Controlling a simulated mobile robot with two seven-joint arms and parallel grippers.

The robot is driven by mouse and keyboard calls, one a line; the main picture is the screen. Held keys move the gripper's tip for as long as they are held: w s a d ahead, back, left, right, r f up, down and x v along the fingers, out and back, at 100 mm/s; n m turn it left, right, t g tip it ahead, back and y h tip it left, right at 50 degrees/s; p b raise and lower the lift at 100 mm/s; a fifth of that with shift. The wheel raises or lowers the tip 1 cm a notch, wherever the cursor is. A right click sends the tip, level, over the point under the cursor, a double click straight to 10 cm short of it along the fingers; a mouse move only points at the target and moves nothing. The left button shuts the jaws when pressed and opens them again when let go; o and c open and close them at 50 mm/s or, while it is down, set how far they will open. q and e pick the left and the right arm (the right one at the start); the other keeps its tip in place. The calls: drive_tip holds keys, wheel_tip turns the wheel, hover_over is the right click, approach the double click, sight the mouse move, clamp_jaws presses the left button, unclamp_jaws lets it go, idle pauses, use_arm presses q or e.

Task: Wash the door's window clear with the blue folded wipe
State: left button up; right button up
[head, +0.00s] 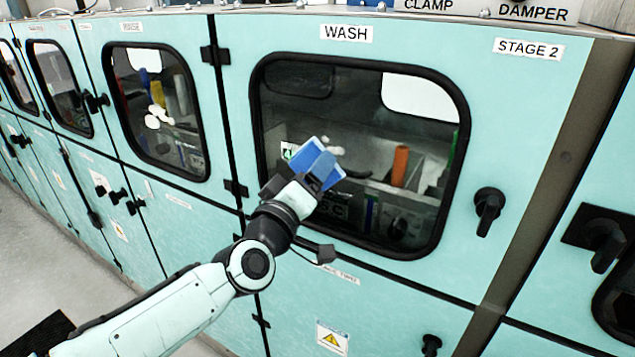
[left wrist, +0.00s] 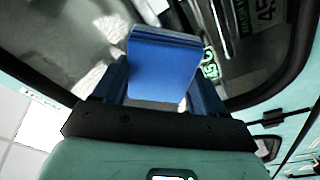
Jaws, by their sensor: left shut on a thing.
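My left gripper (head: 312,180) is shut on the blue folded wipe (head: 309,156), in front of the lower left part of the door's window (head: 355,110). In the left wrist view the wipe (left wrist: 162,68) sits between my fingers, its far edge at or very near the glass; I cannot tell if it touches. The window is in the teal door (head: 400,45) labelled WASH, with a black rounded frame. Pale patches show beside the wipe in both views; I cannot tell whether they are smears or reflections. My right gripper is not in view.
The door's black handle (head: 488,208) stands out right of the window. Behind the glass are an orange cylinder (head: 400,165) and grey bins. A neighbouring window (head: 158,85) with white blotches is at the left. Floor shows at lower left.

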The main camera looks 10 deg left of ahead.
sight(308, 156)
use_arm(q)
drive_tip(key=shift+w+a+f+b, duration=0.1)
drive_tip(key=shift+w+a+b, duration=0.15)
drive_tip(key=shift+a+b, duration=0.3)
drive_tip(key=shift+w+a+b, duration=0.25)
drive_tip(key=shift+a+b, duration=0.05)
drive_tip(key=shift+a, duration=0.4)
drive_tip(key=shift+r+p, duration=1.5)
drive_tip(key=shift+r, duration=0.1)
drive_tip(key=shift+s+d+r+p, duration=0.1)
drive_tip(key=shift+s+d+p, duration=0.1)
drive_tip(key=shift+d+p, duration=0.25)
drive_tip(key=shift+s+d+p, duration=0.2)
drive_tip(key=shift+d+p, duration=0.15)
drive_tip(key=shift+d, duration=0.1)
drive_tip(key=shift+s+d+f+p, duration=0.15)
drive_tip(key=shift+d+p, duration=0.1)
drive_tip(key=shift+d, duration=0.15)
drive_tip(key=shift+s+d+f+p, duration=0.1)
drive_tip(key=shift+s+d+p, duration=0.1)
drive_tip(key=shift+d, duration=0.2)
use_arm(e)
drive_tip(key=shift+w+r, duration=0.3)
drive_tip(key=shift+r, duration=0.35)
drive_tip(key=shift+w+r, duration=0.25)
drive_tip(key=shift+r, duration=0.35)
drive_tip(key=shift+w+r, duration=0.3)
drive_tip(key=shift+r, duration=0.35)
